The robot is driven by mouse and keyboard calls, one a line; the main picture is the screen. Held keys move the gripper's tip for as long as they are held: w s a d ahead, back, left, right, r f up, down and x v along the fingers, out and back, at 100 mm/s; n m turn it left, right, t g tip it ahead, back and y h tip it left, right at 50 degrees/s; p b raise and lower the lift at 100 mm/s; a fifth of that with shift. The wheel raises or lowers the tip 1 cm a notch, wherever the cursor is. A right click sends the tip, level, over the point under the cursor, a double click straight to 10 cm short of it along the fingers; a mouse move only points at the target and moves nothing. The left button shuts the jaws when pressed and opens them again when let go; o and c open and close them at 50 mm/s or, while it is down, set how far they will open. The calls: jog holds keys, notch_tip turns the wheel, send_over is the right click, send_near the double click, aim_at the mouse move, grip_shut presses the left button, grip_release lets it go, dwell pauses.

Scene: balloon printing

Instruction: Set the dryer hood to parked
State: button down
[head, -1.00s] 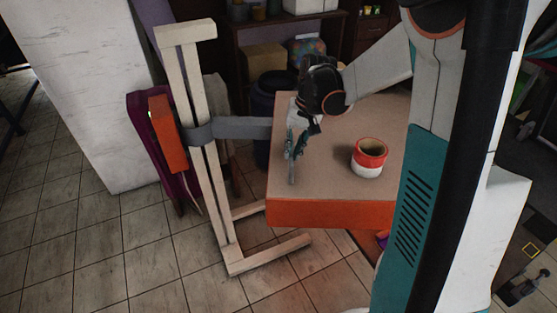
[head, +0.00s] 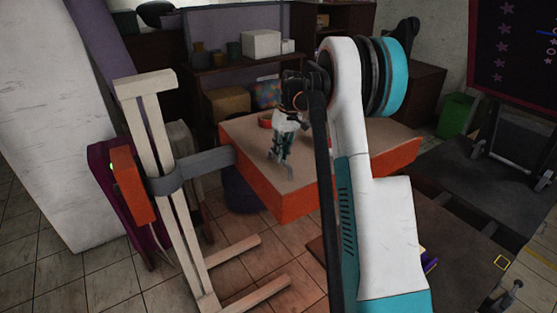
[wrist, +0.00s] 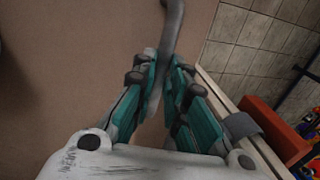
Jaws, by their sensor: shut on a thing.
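I cannot tell for sure which thing is the dryer hood. A pale wooden stand (head: 160,160) is at the left of the head view. It carries an orange box (head: 133,185) with a small green light, and a grey band and arm (head: 205,165) reaching to the table's edge. My gripper (head: 280,160) is over the table, right of that arm's end. In the wrist view my gripper (wrist: 162,65) is shut on a slim grey curved bar (wrist: 172,25).
The orange-edged table (head: 290,208) lies below my gripper. A purple item (head: 112,215) hangs behind the orange box. The stand's feet (head: 235,250) stick out over the tiled floor. Shelves with a white box (head: 261,43) stand behind the table.

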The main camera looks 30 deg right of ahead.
jog(key=shift+w+d+r+n, duration=0.1)
jog(key=shift+w+d+n, duration=0.2)
jog(key=shift+w+d, duration=0.45)
jog(key=shift+w+a, duration=0.1)
jog(key=shift+w, duration=0.1)
jog(key=c, duration=1.7)
grip_release()
jog(key=shift+o, duration=0.5)
jog(key=shift+w+d, duration=0.15)
jog(key=shift+d, duration=0.05)
jog(key=shift+a, duration=0.15)
notch_tip(320, 180, up, 12)
jog(key=d, duration=0.2)
jog(key=shift+d+f, duration=0.2)
jog(key=shift+a+r, duration=0.1)
